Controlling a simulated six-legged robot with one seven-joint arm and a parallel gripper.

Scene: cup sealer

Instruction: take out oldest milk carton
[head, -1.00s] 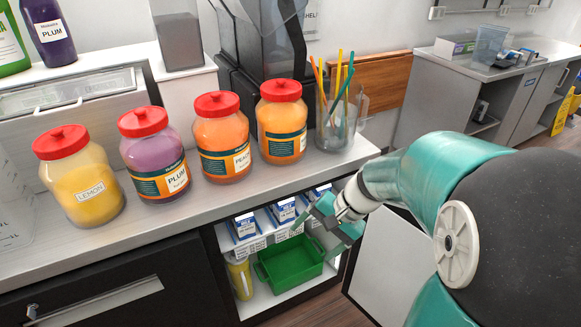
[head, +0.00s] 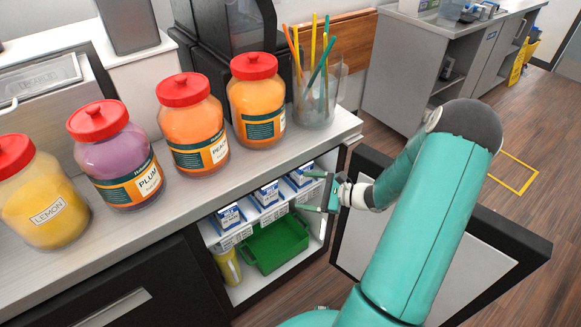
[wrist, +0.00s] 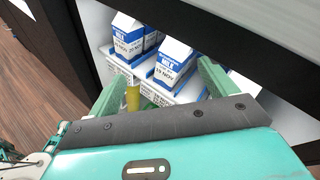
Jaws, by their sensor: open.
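Three blue-and-white milk cartons stand in a row on the upper shelf (head: 247,222) of an open under-counter cabinet: a left one (head: 229,217), a middle one (head: 267,194) and a right one (head: 301,174). My gripper (head: 318,192) is open and empty in front of the shelf's right end. In the wrist view, my fingers (wrist: 163,72) point at the shelf, with a nearer carton (wrist: 173,62) between and beyond them. Another carton (wrist: 128,36) stands to its left, and one more is partly hidden between them. The carton fronts carry printed November dates, too small to read surely.
The open cabinet door (head: 385,240) stands close to the right of my gripper. A green bin (head: 277,245) and a yellow container (head: 228,266) are below the shelf. Red-lidded jars (head: 192,125) and a stirrer holder (head: 318,100) stand on the counter (head: 190,205) above.

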